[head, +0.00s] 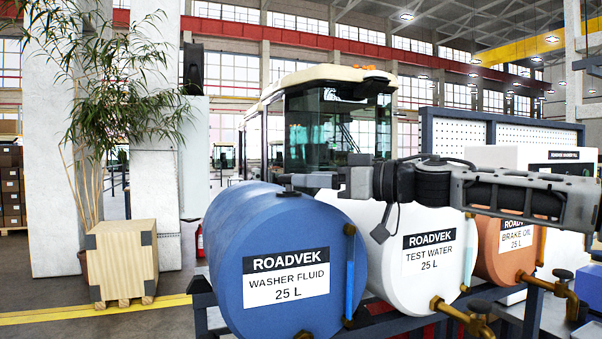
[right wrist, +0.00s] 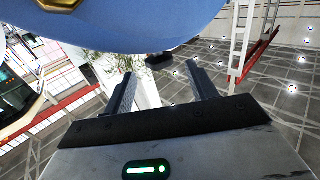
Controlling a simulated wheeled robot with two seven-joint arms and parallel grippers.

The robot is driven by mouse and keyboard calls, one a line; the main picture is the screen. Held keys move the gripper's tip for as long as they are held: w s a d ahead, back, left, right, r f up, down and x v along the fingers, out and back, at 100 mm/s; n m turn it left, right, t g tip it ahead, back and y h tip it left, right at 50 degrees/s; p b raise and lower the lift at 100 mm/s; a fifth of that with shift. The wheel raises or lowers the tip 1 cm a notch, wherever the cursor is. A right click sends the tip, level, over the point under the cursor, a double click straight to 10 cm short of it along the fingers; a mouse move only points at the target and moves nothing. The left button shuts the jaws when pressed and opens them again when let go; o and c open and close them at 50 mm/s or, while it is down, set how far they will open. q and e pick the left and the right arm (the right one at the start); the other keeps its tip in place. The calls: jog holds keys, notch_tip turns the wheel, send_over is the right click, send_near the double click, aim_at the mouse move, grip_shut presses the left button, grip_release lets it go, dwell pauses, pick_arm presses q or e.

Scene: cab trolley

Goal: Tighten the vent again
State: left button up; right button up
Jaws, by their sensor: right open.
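The blue washer fluid drum (head: 290,265) lies on its side in the rack. A small dark cap, which looks like its vent (head: 287,192), sits on top of the drum, partly hidden by my right gripper (head: 284,180). My right arm comes in from the right above the drums. In the right wrist view, my right gripper (right wrist: 161,76) has its two fingers apart with nothing between them. The dark vent (right wrist: 159,62) shows just beyond the fingertips, under the blue drum's edge (right wrist: 150,35). I cannot tell whether the fingers touch it. My left gripper is out of view.
A white test water drum (head: 425,285) and an orange brake oil drum (head: 505,265) stand right of the blue one. Brass taps (head: 465,317) stick out in front. A wooden crate (head: 122,262) and a plant stand at the left. A cab (head: 335,125) is behind.

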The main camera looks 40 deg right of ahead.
aim_at(301, 197)
jog(key=shift+x, duration=1.65)
jog(key=c, duration=1)
